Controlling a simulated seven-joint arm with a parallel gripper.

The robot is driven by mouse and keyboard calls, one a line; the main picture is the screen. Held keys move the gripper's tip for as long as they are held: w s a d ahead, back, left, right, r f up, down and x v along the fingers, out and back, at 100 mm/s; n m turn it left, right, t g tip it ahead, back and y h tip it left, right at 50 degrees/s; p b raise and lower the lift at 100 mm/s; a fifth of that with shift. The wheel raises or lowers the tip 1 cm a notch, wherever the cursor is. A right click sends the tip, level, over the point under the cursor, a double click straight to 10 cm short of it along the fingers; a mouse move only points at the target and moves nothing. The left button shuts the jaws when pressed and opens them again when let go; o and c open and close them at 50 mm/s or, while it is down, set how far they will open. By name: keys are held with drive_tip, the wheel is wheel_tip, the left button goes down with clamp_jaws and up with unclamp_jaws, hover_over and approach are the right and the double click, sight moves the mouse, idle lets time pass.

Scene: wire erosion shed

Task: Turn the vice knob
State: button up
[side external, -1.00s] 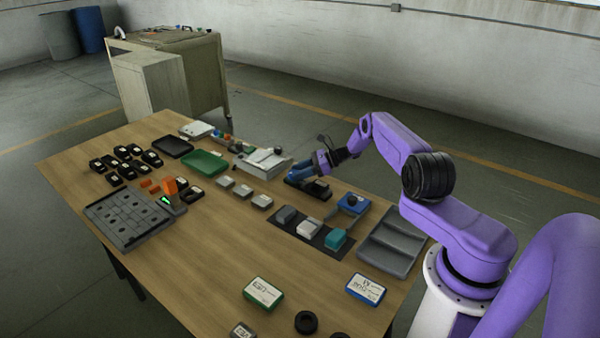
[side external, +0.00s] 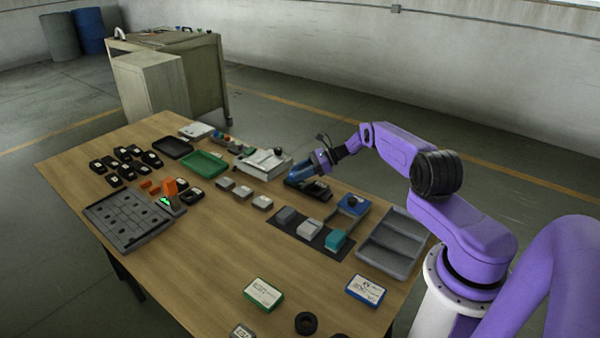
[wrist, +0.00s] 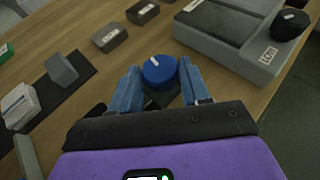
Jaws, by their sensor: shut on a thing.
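A round blue knob (wrist: 158,71) with a short white mark stands on a small dark base (wrist: 160,97) in the wrist view. My gripper (wrist: 160,80) has its two blue fingers on either side of this knob, shut on it. In the side external view my gripper (side external: 298,174) is low over the dark base (side external: 318,191), and its fingers hide the knob. A grey box (wrist: 235,35) with a black knob (wrist: 290,23) and a white label stands beyond, apart from my fingers.
A dark mat (side external: 275,223) with several blocks and a blue unit (side external: 350,204) lie close to my gripper. A grey tray (side external: 388,262) is at the table's right edge. Small grey blocks (side external: 244,192) stand to the left.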

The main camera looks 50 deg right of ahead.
drive_tip(key=o, duration=1.1)
drive_tip(key=shift+a, duration=0.1)
drive_tip(key=shift+c, duration=0.2)
drive_tip(key=v, duration=1.7)
drive_tip(key=shift+s+r, duration=0.1)
drive_tip(key=shift+s, duration=0.05)
